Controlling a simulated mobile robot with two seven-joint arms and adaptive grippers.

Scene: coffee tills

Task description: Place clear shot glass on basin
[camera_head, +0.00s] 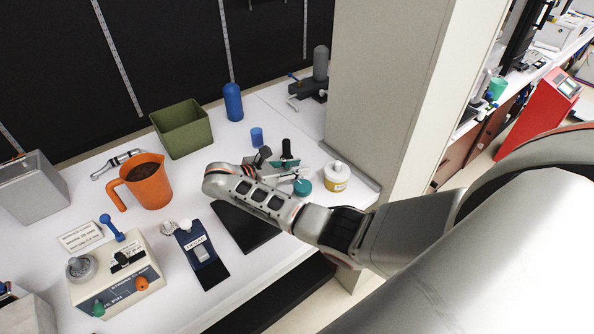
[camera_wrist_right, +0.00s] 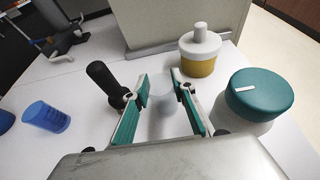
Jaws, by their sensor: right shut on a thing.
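My right gripper (camera_head: 286,165) is over the back of the white counter, beyond a black mat. In the wrist view its green-padded fingers (camera_wrist_right: 161,88) are closed around a faint, see-through thing (camera_wrist_right: 163,112), which looks like the clear shot glass. Its outline is hard to make out, and I cannot pick it out in the head view. An open grey metal container (camera_head: 32,205) at the far left may be the basin. An open green bin (camera_head: 183,130) stands at the back; I cannot tell for sure which is the basin. My left gripper is not in view.
Close around the gripper are a black-topped item (camera_wrist_right: 103,78), a yellow-banded white jar (camera_wrist_right: 200,66) and a teal-lidded jar (camera_wrist_right: 259,95). A blue cup (camera_head: 257,136), blue bottle (camera_head: 233,102), orange jug (camera_head: 149,185) and card reader (camera_head: 203,252) stand leftward. A pillar (camera_head: 385,90) bounds the right.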

